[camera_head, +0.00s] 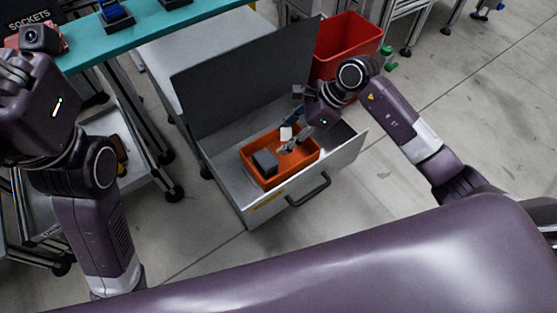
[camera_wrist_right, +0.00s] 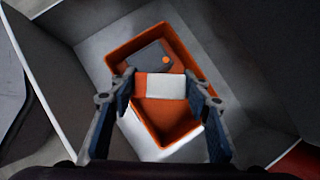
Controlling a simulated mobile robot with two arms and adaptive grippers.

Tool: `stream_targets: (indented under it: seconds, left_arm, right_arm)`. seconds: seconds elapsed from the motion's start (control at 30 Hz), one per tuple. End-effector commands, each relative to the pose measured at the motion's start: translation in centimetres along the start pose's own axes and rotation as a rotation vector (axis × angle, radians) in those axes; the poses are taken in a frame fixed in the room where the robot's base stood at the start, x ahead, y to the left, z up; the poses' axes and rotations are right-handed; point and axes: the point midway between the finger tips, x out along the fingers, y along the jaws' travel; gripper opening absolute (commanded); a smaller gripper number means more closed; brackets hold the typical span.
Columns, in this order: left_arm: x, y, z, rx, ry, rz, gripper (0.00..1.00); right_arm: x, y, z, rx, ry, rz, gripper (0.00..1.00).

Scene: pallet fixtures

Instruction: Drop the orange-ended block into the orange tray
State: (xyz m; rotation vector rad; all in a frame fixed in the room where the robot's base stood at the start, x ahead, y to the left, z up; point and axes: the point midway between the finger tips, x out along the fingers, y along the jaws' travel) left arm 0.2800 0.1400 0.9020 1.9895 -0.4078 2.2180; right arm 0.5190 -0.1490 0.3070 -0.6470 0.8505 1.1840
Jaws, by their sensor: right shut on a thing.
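The orange tray (camera_head: 293,171) sits inside an open grey metal drawer in the head view; it also shows below my gripper in the right wrist view (camera_wrist_right: 166,118). My right gripper (camera_head: 296,141) is over the tray. In the right wrist view its fingers (camera_wrist_right: 161,90) are shut on a small block (camera_wrist_right: 174,86), which looks white with an orange end at its left. The block shows as a white patch in the head view (camera_head: 286,133). Its exact height above the tray is hard to tell. My left arm is at the left; its gripper fingers are not visible.
A dark grey block (camera_head: 264,162) with an orange dot lies in the tray. The drawer (camera_head: 225,180) has walls around the tray and an upright dark panel (camera_head: 235,80) behind. A red bin (camera_head: 345,45) stands behind right. A teal-topped table (camera_head: 150,22) is at upper left.

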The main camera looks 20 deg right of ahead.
Motion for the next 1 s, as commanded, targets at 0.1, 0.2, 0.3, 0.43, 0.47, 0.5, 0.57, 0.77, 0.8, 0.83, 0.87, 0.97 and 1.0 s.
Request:
stream_targets:
  seconds: [0.1, 0.2, 0.3, 0.43, 0.47, 0.5, 0.57, 0.77, 0.8, 0.83, 0.87, 0.97, 1.0]
  left_arm:
    - [0.1, 0.0, -0.1, 0.000, 0.002, 0.001, 0.00]
    - [0.1, 0.0, 0.0, 0.000, 0.002, 0.001, 0.00]
    - [0.1, 0.0, 0.0, 0.000, 0.002, 0.001, 0.00]
    - [0.1, 0.0, 0.0, 0.000, 0.002, 0.001, 0.00]
    - [0.1, 0.0, 0.0, 0.000, 0.001, 0.001, 0.00]
    - [0.1, 0.0, 0.0, 0.000, 0.001, 0.001, 0.00]
    - [0.1, 0.0, 0.0, 0.000, 0.001, 0.001, 0.00]
    - [0.1, 0.0, -0.1, 0.000, 0.004, 0.000, 0.00]
    - [0.1, 0.0, -0.1, 0.000, 0.003, 0.000, 0.00]
    - [0.1, 0.0, -0.1, 0.000, 0.003, 0.000, 0.00]
    - [0.1, 0.0, -0.1, 0.000, 0.003, 0.000, 0.00]
    - [0.1, 0.0, -0.1, 0.000, 0.003, 0.001, 0.00]
    - [0.1, 0.0, -0.1, 0.000, 0.003, 0.001, 0.00]
  right_arm:
    - [0.1, 0.0, 0.0, 0.000, 0.000, 0.000, 0.19]
    - [0.0, 0.0, 0.0, 0.000, 0.000, 0.000, 0.19]
    - [0.0, 0.0, 0.0, 0.000, 0.000, 0.000, 0.50]
    - [0.0, 0.0, 0.0, 0.000, 0.000, 0.000, 0.64]
    - [0.0, 0.0, 0.0, 0.000, 0.000, 0.000, 0.65]
    - [0.0, 0.0, 0.0, 0.000, 0.000, 0.000, 0.65]
    - [0.0, 0.0, 0.0, 0.000, 0.000, 0.000, 0.65]
    - [-0.2, 0.0, 0.0, 0.000, 0.001, -0.001, 0.65]
    - [-0.5, -0.1, -0.1, 0.000, 0.001, -0.001, 0.65]
    - [-0.8, -0.1, -0.1, -0.001, 0.001, -0.002, 0.65]
    - [-1.2, -0.1, -0.1, 0.000, 0.001, -0.002, 0.65]
    - [-3.0, -0.1, -0.1, -0.002, 0.002, -0.004, 0.65]
    - [-3.9, -0.2, -0.1, -0.002, 0.003, -0.006, 0.65]
